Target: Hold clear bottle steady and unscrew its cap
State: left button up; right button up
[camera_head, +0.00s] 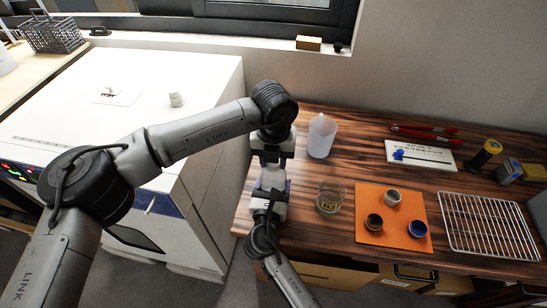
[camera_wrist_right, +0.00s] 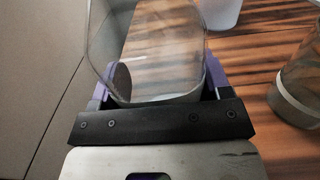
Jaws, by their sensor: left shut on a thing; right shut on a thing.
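The clear bottle (camera_wrist_right: 150,48) is see-through and fills the upper middle of the right wrist view. My right gripper (camera_wrist_right: 157,88) is shut around its body, with purple-backed fingers on both sides. In the head view my right gripper (camera_head: 271,187) is at the table's left edge, and the bottle between its fingers is mostly hidden. My left gripper (camera_head: 272,158) reaches down from above, directly over the right gripper, and is shut at the bottle's top. The cap is hidden by the left gripper, so whether it has turned cannot be told.
A white jug (camera_head: 321,136) and a glass beaker (camera_head: 331,197) stand close on the right. An orange mat (camera_head: 378,194) carries three small jars. A wire rack (camera_head: 487,225) lies further right. The white oven (camera_head: 205,90) stands left of the wooden table (camera_head: 355,118).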

pick_arm(q)
jog(key=n, duration=1.2)
jog(key=shift+n, duration=0.3)
jog(key=shift+r, duration=0.35)
jog(key=shift+r, duration=0.8)
jog(key=shift+r, duration=0.1)
jog(key=shift+r, duration=1.9)
pick_arm(e)
jog(key=o, duration=1.8)
